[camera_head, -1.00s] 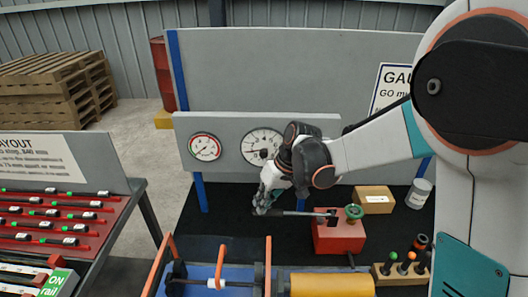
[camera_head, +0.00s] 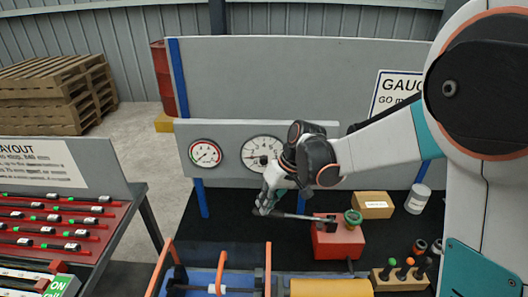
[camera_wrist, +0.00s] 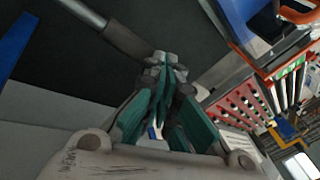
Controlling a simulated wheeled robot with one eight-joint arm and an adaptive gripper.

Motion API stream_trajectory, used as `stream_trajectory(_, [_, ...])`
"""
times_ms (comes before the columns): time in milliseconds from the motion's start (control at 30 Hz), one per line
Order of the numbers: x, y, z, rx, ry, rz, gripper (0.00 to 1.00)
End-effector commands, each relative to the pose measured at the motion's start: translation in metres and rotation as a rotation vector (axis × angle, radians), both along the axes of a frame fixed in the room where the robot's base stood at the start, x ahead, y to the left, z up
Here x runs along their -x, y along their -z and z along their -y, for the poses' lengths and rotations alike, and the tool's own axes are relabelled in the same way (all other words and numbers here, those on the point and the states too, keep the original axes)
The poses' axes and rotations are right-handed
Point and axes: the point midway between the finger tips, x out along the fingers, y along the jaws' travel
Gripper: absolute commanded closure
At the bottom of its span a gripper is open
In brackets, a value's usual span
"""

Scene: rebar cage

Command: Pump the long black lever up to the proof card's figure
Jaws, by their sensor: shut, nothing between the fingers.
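The long black lever (camera_head: 300,216) runs left from the red pump block (camera_head: 338,240), which has a green knob (camera_head: 353,217) on top. My gripper (camera_head: 263,208) is shut at the lever's left end. In the wrist view its fingers (camera_wrist: 165,75) are closed together and the lever (camera_wrist: 125,38) passes right by their tips; whether they touch cannot be told. Two round dials are on the grey panel: a smaller one with red and green marks (camera_head: 205,154) and a larger one (camera_head: 262,153), partly covered by my arm. No proof card can be made out.
A cardboard box (camera_head: 373,205) and a grey can (camera_head: 418,198) stand behind the pump. A holder with coloured-top tools (camera_head: 402,273) is at right. A blue fixture with orange uprights (camera_head: 215,281) and a yellow cylinder (camera_head: 330,287) lie in front.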

Motion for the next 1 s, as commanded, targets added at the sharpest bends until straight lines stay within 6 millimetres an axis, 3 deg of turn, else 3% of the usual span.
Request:
stream_trajectory(533, [0.001, -0.069, 0.018, 0.0, 0.0, 0.001, 1.0])
stream_trajectory(1000, [0.001, -0.07, 0.019, 0.0, 0.0, 0.0, 1.0])
